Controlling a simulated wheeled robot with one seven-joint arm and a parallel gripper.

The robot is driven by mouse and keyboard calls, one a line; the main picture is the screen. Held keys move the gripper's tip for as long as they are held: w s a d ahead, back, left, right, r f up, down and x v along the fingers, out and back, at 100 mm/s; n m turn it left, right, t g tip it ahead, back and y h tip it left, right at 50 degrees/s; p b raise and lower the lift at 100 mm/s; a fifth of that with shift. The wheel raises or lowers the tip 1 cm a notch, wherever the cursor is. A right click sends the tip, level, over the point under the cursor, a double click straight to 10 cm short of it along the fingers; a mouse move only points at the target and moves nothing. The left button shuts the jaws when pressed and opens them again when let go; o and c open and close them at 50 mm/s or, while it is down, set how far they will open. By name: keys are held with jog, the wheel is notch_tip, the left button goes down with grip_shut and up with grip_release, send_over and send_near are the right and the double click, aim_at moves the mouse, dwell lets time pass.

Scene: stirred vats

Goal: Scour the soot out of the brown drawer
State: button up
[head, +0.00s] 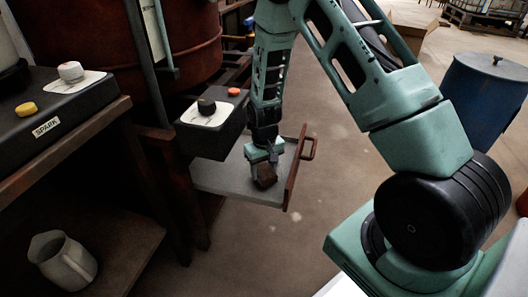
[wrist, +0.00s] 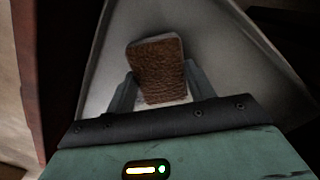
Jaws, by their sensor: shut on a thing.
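The brown drawer (head: 293,178) is pulled out below the control box, with a brown front, a handle and a grey tray inside. My gripper (head: 264,170) reaches down into the drawer. It is shut on a brown, rough scouring block (head: 266,182), which also shows between the fingers in the wrist view (wrist: 158,70). The block is low over the grey drawer floor (wrist: 215,60); I cannot tell whether it touches. I make out no clear soot on the part of the floor that shows; the arm and block hide some of it.
A control box with a black knob (head: 206,105) and an orange button (head: 234,91) overhangs the drawer's left side. A bench panel (head: 50,115) and a grey jug (head: 62,262) are at left. A blue drum (head: 485,95) stands at right. Open floor lies right of the drawer.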

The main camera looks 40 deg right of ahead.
aim_at(264, 170)
notch_tip(264, 170, up, 7)
jog(key=p, duration=0.5)
jog(key=shift+r+p, duration=0.15)
jog(key=shift+p, duration=0.15)
jog(key=shift+r+p, duration=0.15)
jog(key=shift+p, duration=1.2)
